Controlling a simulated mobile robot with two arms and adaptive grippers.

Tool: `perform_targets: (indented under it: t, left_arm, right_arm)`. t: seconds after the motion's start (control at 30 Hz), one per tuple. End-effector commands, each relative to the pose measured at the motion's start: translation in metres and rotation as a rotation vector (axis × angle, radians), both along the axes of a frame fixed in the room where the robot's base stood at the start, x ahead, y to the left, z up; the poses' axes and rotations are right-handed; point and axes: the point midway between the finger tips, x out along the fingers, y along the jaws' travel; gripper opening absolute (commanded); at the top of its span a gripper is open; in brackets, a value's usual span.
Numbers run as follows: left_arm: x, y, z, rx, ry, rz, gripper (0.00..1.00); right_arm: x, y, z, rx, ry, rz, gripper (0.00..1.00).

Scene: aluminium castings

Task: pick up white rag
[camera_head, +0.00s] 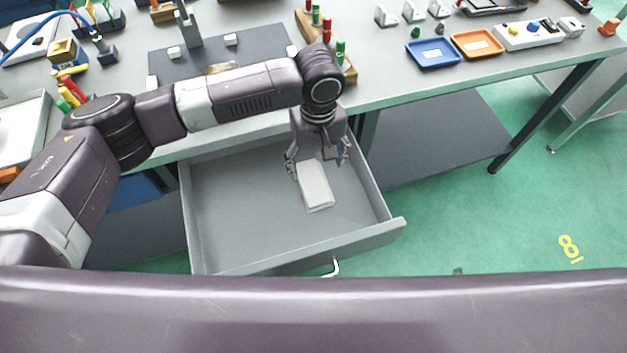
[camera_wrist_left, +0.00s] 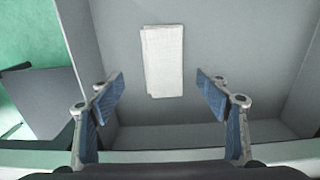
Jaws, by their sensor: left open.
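The white rag (camera_head: 316,186) is a folded, flat rectangle lying on the floor of the open grey drawer (camera_head: 235,215). In the left wrist view the rag (camera_wrist_left: 162,60) lies ahead of my left gripper (camera_wrist_left: 160,97), between the lines of its two fingers. My left gripper (camera_head: 318,160) is open and empty, pointing down into the drawer at the far end of the rag. The fingers look apart from the rag; their exact height above it is hard to tell. My right gripper is not in view.
The drawer's side walls and front panel (camera_head: 300,252) with a handle (camera_head: 333,268) surround the rag. The workbench (camera_head: 420,90) above holds a blue tray (camera_head: 432,54), an orange tray (camera_head: 477,44) and several coloured parts. Green floor (camera_head: 450,225) is free at the right.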

Motion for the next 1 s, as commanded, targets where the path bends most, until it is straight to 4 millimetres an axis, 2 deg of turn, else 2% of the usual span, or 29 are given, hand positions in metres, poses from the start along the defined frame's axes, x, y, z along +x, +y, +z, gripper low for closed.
perform_targets:
  t: [0.6, 0.87, 1.0]
  left_arm:
    - [0.003, 0.008, -0.074, 0.002, 0.001, -0.001, 0.70]
    - [0.003, 0.008, -0.078, 0.000, 0.000, -0.001, 0.70]
    - [0.003, 0.008, -0.077, 0.000, 0.000, -0.001, 0.56]
  right_arm:
    - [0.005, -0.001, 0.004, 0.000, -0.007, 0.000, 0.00]
    - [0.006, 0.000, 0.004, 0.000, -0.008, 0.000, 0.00]
    - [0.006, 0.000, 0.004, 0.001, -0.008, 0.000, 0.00]
